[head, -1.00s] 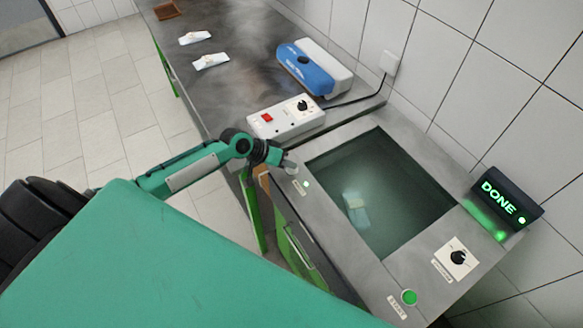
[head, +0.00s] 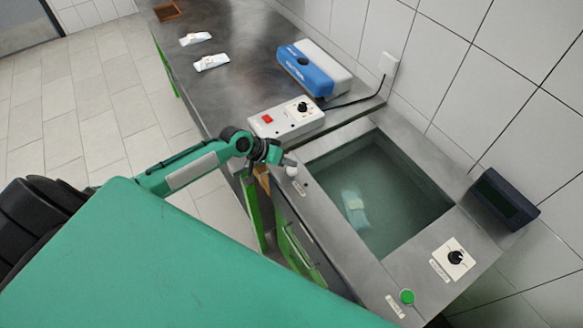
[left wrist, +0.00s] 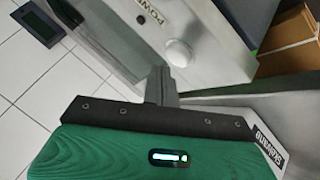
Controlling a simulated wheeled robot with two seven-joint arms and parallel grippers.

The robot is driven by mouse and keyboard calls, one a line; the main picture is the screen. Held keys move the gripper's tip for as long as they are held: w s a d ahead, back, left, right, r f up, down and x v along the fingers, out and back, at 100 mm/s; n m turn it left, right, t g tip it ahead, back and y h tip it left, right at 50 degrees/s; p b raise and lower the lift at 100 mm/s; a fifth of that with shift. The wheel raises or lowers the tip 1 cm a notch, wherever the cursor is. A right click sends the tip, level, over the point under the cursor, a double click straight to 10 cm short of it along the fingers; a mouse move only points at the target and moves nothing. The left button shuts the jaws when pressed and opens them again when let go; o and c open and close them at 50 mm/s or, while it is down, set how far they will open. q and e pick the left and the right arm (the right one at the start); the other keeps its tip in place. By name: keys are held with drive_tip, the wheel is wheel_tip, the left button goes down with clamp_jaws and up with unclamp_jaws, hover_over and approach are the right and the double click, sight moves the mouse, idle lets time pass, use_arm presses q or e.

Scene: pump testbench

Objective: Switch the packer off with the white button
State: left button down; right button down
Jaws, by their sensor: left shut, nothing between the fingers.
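The white button (head: 291,171) is a small round knob on the near left rim of the steel packer (head: 400,262). In the left wrist view, the button (left wrist: 178,53) sits beside a label that reads in part "POW". My left gripper (head: 283,160) is shut and empty, right by the button in the head view. In the left wrist view, my gripper's fingers (left wrist: 160,75) are just short of the button, with a small gap showing. The packer's display (head: 504,198) is dark. My right gripper is not in view.
A green button (head: 407,297) and a black dial (head: 455,257) are on the packer's near end. A packet (head: 355,212) lies in its sunken basin. A grey box with a red switch (head: 287,119) and a blue-and-white device (head: 312,70) stand on the bench behind.

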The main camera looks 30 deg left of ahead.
sight(288, 170)
use_arm(q)
wheel_tip(288, 170, up, 6)
drive_tip(key=p, duration=0.5)
idle(0.5)
